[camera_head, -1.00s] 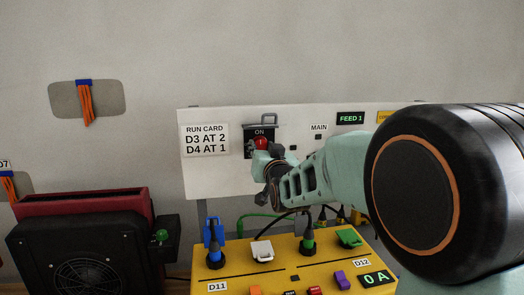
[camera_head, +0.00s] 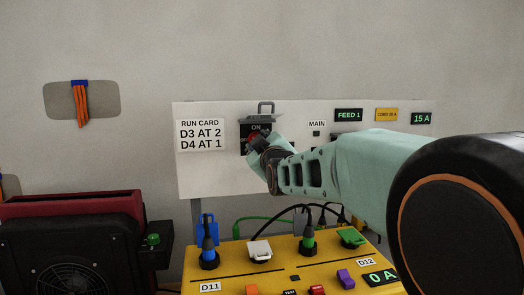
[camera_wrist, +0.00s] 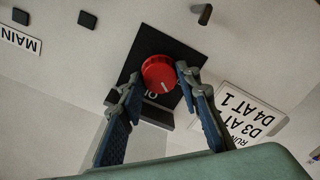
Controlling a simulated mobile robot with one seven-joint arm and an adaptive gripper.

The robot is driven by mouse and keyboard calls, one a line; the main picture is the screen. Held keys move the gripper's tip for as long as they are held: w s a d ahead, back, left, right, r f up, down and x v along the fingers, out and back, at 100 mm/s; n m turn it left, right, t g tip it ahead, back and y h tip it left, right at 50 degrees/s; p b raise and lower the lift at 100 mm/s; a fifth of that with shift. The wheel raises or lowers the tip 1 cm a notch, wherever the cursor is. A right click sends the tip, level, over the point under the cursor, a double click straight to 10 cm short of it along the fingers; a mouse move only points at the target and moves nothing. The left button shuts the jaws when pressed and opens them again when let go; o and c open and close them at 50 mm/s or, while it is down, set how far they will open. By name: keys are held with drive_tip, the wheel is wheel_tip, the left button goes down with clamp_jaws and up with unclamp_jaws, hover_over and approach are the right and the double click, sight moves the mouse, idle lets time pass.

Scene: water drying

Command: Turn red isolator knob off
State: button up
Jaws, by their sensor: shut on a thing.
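The red isolator knob (camera_head: 253,137) sits on a black plate (camera_head: 247,148) on the white panel, below the word ON. In the head view my gripper (camera_head: 262,143) covers much of it. In the wrist view the round red knob (camera_wrist: 158,72) shows clearly, with a short pale mark on its face. My gripper (camera_wrist: 159,76) has one fingertip on each side of the knob and is shut on it. The wrist view is turned over, and the lettering beside the knob is partly hidden by a finger.
Below the panel is a yellow box (camera_head: 230,255) with plugs and cables. A dark red-topped unit (camera_head: 70,208) stands at lower left.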

drive_tip(key=n+b, duration=0.1)
drive_tip(key=n, duration=0.2)
drive_tip(key=shift+n+b, duration=0.3)
drive_tip(key=shift+r+n+b, duration=0.1)
drive_tip(key=shift+n+b, duration=0.5)
drive_tip(key=shift+n, duration=1.1)
drive_tip(key=o, duration=1.1)
